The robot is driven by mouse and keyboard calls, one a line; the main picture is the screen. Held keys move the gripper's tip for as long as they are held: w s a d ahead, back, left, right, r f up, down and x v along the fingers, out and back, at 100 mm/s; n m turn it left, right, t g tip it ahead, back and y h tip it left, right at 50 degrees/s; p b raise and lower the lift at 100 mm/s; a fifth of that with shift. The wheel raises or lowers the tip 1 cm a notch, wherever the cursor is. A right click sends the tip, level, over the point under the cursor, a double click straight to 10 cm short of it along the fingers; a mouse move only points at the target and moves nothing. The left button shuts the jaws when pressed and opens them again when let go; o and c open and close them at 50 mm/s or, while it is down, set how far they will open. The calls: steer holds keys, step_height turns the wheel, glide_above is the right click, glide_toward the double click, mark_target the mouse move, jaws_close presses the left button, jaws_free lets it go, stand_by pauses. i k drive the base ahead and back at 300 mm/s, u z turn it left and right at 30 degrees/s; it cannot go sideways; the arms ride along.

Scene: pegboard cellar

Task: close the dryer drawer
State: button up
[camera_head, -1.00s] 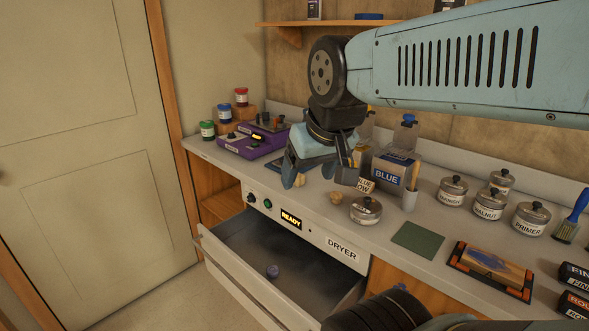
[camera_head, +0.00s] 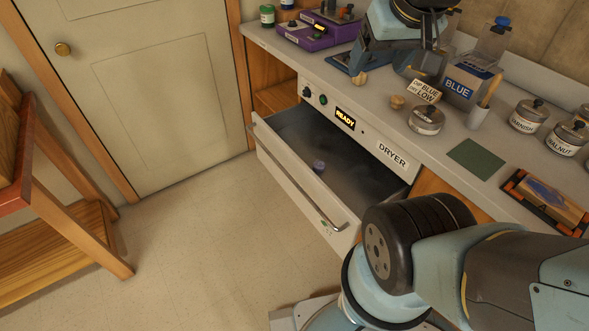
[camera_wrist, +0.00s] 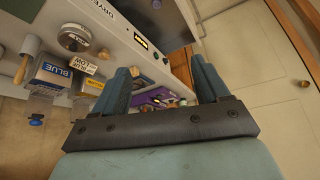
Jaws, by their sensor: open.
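The dryer drawer (camera_head: 285,185) is pulled out from under the counter, with a bar handle (camera_head: 322,205) along its front. A small bluish-purple round thing (camera_head: 319,166) lies inside on the dark floor. The dryer's front panel (camera_head: 375,140) reads DRYER and has a lit READY display (camera_head: 344,119). My gripper (camera_head: 388,62) is above the back of the counter, apart from the drawer. Its two fingers are spread and empty in the wrist view (camera_wrist: 165,78). The panel also shows there at the top, with part of the dark drawer opening (camera_wrist: 150,10).
The counter holds a purple device (camera_head: 318,32), a BLUE-labelled container (camera_head: 462,85), a lidded jar (camera_head: 427,119), a green pad (camera_head: 476,154) and several more jars. A wooden stand (camera_head: 60,210) is at left. The floor (camera_head: 215,220) before the drawer is clear.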

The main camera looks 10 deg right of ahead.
mark_target(336, 200)
steer(key=u, duration=1.15)
steer(key=k, duration=0.45)
steer(key=u, duration=0.1)
steer(key=i, duration=1)
steer(key=z, duration=0.05)
